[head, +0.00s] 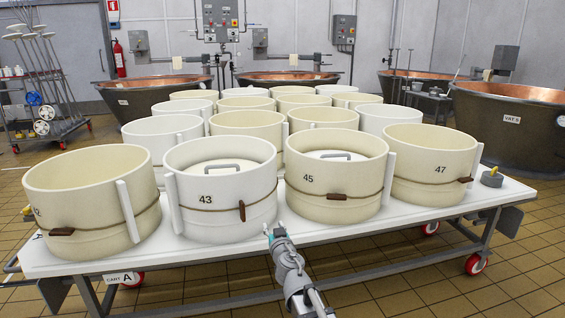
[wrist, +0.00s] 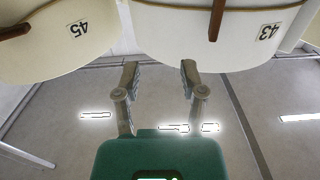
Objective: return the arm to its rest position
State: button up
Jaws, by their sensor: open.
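My gripper (head: 277,232) is at the end of my arm, in front of the near edge of the white cart top, close to the moulds marked 43 and 45. In the wrist view my gripper (wrist: 158,75) has its two fingers apart, with nothing between them. Mould 43 (head: 222,222) and mould 45 (head: 335,207) stand upright on the cart, each with a cord around it and a handled lid inside. Mould 43 (wrist: 255,35) and mould 45 (wrist: 60,40) also fill the top of the wrist view, just beyond the fingertips.
The cart top (head: 385,222) carries several round moulds in rows, including mould 47 (head: 440,155). A small weight (head: 492,178) sits on its right end. Copper vats (head: 520,115) stand behind, and a wheeled rack (head: 45,110) is at left. Tiled floor (head: 400,290) is open in front.

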jog(key=s+d+f+m+g+h, duration=0.25)
jog(key=d+f+h, duration=0.2)
jog(key=d, duration=0.55)
jog(key=s+d+f+m+g+h, duration=0.25)
jog(key=d+f+g+h, duration=0.2)
jog(key=d, duration=0.55)
jog(key=s+f+n+g+y+p, duration=0.1)
jog(key=s+f+g, duration=0.2)
jog(key=s, duration=0.3)
jog(key=s+d+f+g+y, duration=0.1)
jog(key=s+f+g+y, duration=0.1)
jog(key=s+g, duration=0.3)
jog(key=s+f+n+g+y+p, duration=0.1)
jog(key=s+f+g, duration=0.15)
jog(key=s, duration=0.45)
notch_tip(320, 180, up, 38)
jog(key=p, duration=3.7)
jog(key=shift+w+f+p, duration=0.15)
jog(key=shift+w+p, duration=0.15)
jog(key=shift+w, duration=0.05)
